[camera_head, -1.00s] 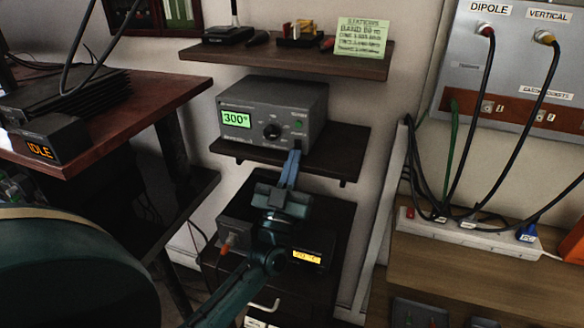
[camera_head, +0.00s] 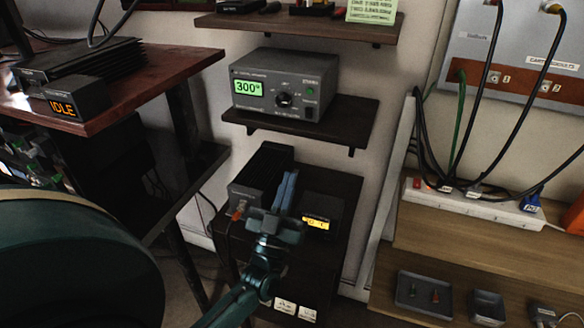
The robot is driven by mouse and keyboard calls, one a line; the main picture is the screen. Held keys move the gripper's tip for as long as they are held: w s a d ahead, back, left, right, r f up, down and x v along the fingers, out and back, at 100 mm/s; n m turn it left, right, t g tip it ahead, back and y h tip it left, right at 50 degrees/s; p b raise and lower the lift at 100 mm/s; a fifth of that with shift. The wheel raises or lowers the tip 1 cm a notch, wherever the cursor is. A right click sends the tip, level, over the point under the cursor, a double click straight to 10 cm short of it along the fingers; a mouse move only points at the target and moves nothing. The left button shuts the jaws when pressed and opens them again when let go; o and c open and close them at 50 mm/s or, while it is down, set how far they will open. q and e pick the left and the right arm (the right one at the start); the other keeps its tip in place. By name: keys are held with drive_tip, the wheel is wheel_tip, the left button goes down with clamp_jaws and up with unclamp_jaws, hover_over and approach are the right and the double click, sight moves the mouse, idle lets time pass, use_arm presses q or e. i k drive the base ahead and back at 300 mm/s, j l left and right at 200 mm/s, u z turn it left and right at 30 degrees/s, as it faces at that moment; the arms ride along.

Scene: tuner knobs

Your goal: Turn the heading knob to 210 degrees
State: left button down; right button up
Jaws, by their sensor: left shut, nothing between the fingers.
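A grey control box (camera_head: 275,84) sits on the dark middle shelf. Its green display (camera_head: 249,87) reads 300 degrees. The round dark knob (camera_head: 284,99) is on its front face, right of the display, and is in full view. My left gripper (camera_head: 288,178) is below that shelf, over the dark cabinet, with its blue fingers shut and pointing up. It is apart from the knob and holds nothing. My right gripper is not in view.
The middle shelf (camera_head: 350,128) juts out above my left gripper. A black finned box (camera_head: 262,165) and a small amber-display box (camera_head: 318,222) stand beside the gripper on the cabinet. A desk with an IDLE display (camera_head: 63,108) is at left, cables and a power strip (camera_head: 470,200) at right.

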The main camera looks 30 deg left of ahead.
sight(283, 100)
drive_tip(key=k+l, duration=0.15)
drive_tip(key=k, duration=0.35)
drive_tip(key=k+l, duration=0.2)
drive_tip(key=k, duration=0.25)
